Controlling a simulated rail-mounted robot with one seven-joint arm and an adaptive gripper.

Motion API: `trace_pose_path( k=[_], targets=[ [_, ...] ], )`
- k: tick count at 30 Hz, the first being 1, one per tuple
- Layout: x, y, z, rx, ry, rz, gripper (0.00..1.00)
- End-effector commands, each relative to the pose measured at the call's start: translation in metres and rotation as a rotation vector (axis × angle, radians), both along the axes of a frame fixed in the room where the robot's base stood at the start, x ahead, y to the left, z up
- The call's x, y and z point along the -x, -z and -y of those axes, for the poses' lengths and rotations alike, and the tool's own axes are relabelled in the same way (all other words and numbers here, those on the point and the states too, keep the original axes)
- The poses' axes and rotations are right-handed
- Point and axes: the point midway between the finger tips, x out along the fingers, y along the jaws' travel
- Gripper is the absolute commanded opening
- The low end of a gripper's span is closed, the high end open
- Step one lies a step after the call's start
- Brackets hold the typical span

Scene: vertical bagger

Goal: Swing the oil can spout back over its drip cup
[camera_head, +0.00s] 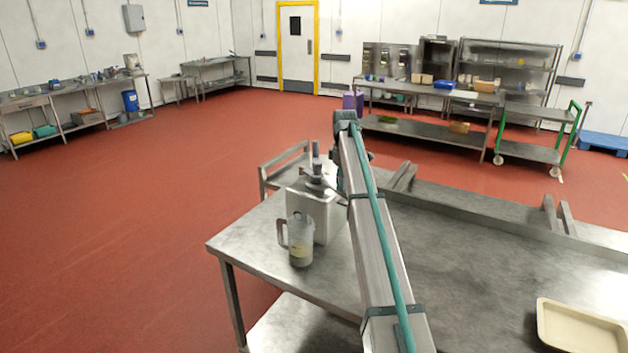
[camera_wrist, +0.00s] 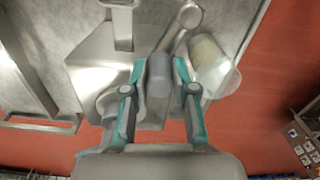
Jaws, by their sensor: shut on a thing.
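The oil can (camera_head: 312,215) is a grey metal box on the table's left end, and its flat top shows in the wrist view (camera_wrist: 92,62). The spout (camera_wrist: 174,38) is a metal arm on top, with a round end. A clear drip cup (camera_head: 300,243) with a handle and pale yellow contents stands in front of the can; it is right of the spout in the wrist view (camera_wrist: 212,66). My gripper (camera_wrist: 159,72) is shut on a grey upright grip that seems part of the spout. In the head view my arm partly hides the gripper and can.
The steel table (camera_head: 460,250) has free room on the right, with a beige tray (camera_head: 585,330) at its near right edge. A raised metal ledge (camera_head: 480,210) runs along its back. A metal frame (camera_head: 285,170) stands behind the can.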

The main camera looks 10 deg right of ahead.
Motion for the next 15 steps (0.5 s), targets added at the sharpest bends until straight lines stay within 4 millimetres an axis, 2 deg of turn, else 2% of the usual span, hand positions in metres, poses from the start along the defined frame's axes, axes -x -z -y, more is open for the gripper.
trace_pose_path(
  k=[9, 15],
  targets=[
    [-0.019, -0.002, 0.027, 0.0, -0.214, 0.004, 0.02],
    [-0.023, -0.001, 0.033, 0.0, -0.276, 0.004, 0.01]
  ],
)
